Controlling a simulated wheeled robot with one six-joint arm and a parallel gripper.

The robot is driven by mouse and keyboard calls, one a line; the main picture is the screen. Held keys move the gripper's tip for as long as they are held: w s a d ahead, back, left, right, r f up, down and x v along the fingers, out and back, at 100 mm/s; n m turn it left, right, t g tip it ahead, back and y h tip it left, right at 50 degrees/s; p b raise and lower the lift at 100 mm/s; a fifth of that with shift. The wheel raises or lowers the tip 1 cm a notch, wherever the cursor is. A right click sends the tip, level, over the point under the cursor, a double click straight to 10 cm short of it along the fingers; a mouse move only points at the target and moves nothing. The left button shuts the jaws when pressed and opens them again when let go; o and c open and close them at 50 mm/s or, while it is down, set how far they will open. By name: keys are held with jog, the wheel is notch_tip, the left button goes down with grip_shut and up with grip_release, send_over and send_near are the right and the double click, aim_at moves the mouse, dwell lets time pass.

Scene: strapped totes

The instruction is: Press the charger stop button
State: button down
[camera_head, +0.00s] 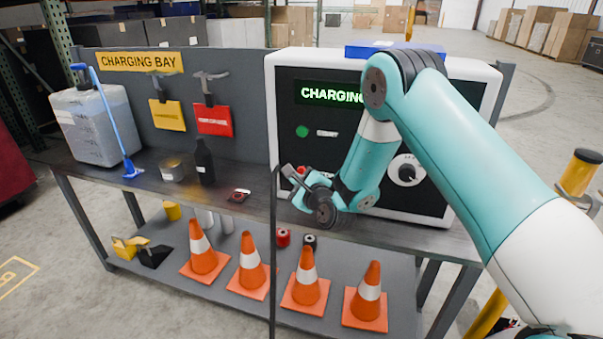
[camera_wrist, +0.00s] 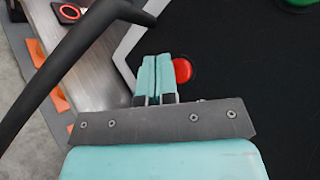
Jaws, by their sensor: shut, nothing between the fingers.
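The charger (camera_head: 285,80) is a white-framed box with a black front on the bench; its green display reads "CHARGING". A green start button (camera_head: 302,131) sits on its left side and shows at the top right of the wrist view (camera_wrist: 296,2). The red stop button (camera_wrist: 182,70) lies just right of my fingertips in the wrist view; in the head view it is mostly hidden behind my gripper (camera_head: 294,180). My gripper is shut and empty, with its fingertips (camera_wrist: 152,70) close beside the red button. I cannot tell whether they touch.
A black cable (camera_head: 273,250) hangs in front of the charger and crosses the wrist view's left side. A knob (camera_head: 405,170) is on the charger's right. A small red-and-black item (camera_head: 239,195) lies on the bench (camera_head: 120,190). Several orange cones (camera_head: 205,257) stand on the lower shelf.

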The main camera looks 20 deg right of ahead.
dwell(0.4)
jog(key=shift+w+d, duration=0.25)
jog(key=shift+w, duration=0.1)
jog(key=shift+w+d, duration=0.2)
jog(key=shift+w, duration=0.1)
dwell(0.6)
jog(key=shift+s, duration=0.1)
jog(key=shift+s+a+p, duration=0.45)
jog(key=shift+s, duration=0.1)
jog(key=shift+s+a+p, duration=0.75)
jog(key=shift+s+p, duration=0.2)
jog(key=shift+s, duration=0.1)
jog(key=shift+s+a+p, duration=0.7)
jog(key=shift+s+p, duration=0.25)
jog(key=shift+s, duration=0.05)
